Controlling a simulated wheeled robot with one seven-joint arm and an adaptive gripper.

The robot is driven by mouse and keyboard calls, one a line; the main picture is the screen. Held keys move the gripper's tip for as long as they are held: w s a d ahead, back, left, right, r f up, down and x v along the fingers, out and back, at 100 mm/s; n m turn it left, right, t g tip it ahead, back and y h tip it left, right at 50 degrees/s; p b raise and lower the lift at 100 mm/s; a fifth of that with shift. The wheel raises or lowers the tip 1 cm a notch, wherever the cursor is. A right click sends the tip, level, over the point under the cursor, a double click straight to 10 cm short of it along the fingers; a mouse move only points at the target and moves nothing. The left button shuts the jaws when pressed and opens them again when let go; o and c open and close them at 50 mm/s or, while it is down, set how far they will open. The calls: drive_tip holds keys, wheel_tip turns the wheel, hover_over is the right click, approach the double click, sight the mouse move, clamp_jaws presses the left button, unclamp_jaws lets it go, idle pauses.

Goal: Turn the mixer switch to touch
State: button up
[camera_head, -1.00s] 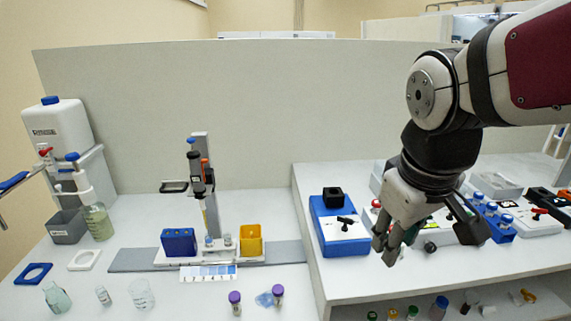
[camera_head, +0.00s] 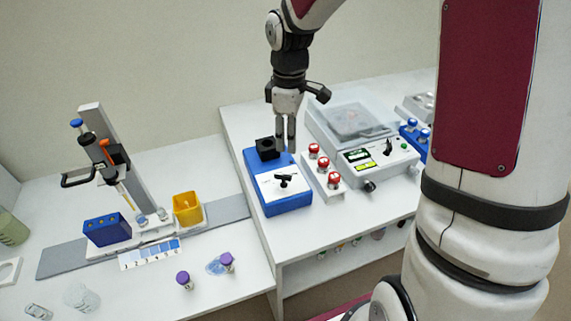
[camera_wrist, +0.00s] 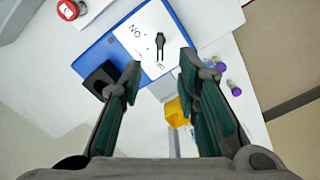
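The mixer (camera_head: 265,201) is a blue box with a white panel and a black cup (camera_head: 267,148) at its back end. Its black switch (camera_head: 284,181) stands on the panel. The wrist view shows the switch (camera_wrist: 160,42) beyond my fingertips, with panel lettering partly legible; I cannot tell which mark it points at. My gripper (camera_head: 285,150) points down over the back right part of the mixer, beside the cup. In the wrist view my gripper (camera_wrist: 158,78) has its green-padded fingers apart with nothing between them. The fingers appear clear of the switch.
A white rack with red-capped vials (camera_head: 332,180) stands close right of the mixer. A device with a clear lid and dark knob (camera_head: 387,148) is further right. A yellow cup (camera_head: 187,208) and blue rack (camera_head: 107,230) stand left.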

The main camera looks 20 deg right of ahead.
sight(288, 176)
wheel_tip(288, 176, down, 12)
drive_tip(key=shift+f+p, duration=0.1)
drive_tip(key=shift+p, duration=0.2)
clamp_jaws()
